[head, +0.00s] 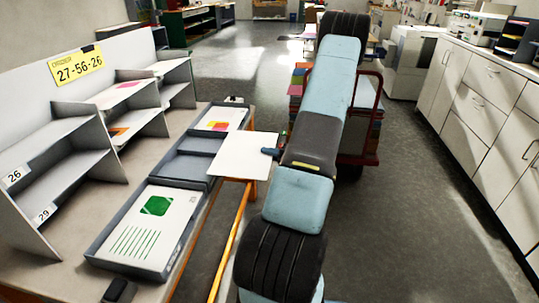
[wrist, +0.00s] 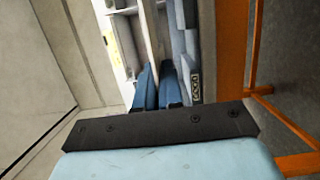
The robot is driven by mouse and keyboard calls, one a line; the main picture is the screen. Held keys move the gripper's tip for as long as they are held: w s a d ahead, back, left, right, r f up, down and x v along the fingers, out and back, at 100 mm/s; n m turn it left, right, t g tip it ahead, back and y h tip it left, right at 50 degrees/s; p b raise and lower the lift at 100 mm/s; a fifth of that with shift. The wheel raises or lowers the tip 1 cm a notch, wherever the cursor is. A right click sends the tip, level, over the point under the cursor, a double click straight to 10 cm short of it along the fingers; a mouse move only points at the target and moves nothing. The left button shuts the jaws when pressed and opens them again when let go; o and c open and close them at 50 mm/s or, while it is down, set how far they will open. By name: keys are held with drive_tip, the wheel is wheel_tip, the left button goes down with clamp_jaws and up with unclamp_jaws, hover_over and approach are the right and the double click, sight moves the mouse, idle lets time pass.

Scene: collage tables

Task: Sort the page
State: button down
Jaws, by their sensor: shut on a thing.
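A white page (head: 243,155), blank on its visible side, is held over the right edge of the tray at its middle section. My gripper (head: 272,152) is shut on the page's right edge. In the wrist view my blue fingers (wrist: 157,88) are close together, with the page seen about edge-on between them (wrist: 151,40). The grey tray (head: 184,166) lies on the table. Its front section holds a page with a green shape and green lines (head: 150,228). Its back section holds a page with coloured patches (head: 221,118). The middle section looks empty.
Grey sorting shelves (head: 60,131) stand at the left, with labels 26 and 29 on the nearest unit. Pages lie on the further shelves, one with pink and one with orange. A yellow sign (head: 77,66) reads 27-56-26. A red-framed cart (head: 372,120) stands behind my arm.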

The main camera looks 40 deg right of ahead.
drive_tip(key=w+a, duration=0.4)
drive_tip(key=w, duration=0.1)
drive_tip(key=w+a, duration=0.4)
drive_tip(key=w, duration=0.1)
drive_tip(key=w+a, duration=0.4)
drive_tip(key=w, duration=0.2)
drive_tip(key=shift+a, duration=0.25)
drive_tip(key=f, duration=0.3)
drive_tip(key=shift+w+a+f, duration=0.2)
drive_tip(key=shift+w+f, duration=0.25)
drive_tip(key=shift+f, duration=0.65)
drive_tip(key=c, duration=1.3)
unclamp_jaws()
drive_tip(key=shift+a, duration=0.1)
drive_tip(key=shift+o, duration=0.6)
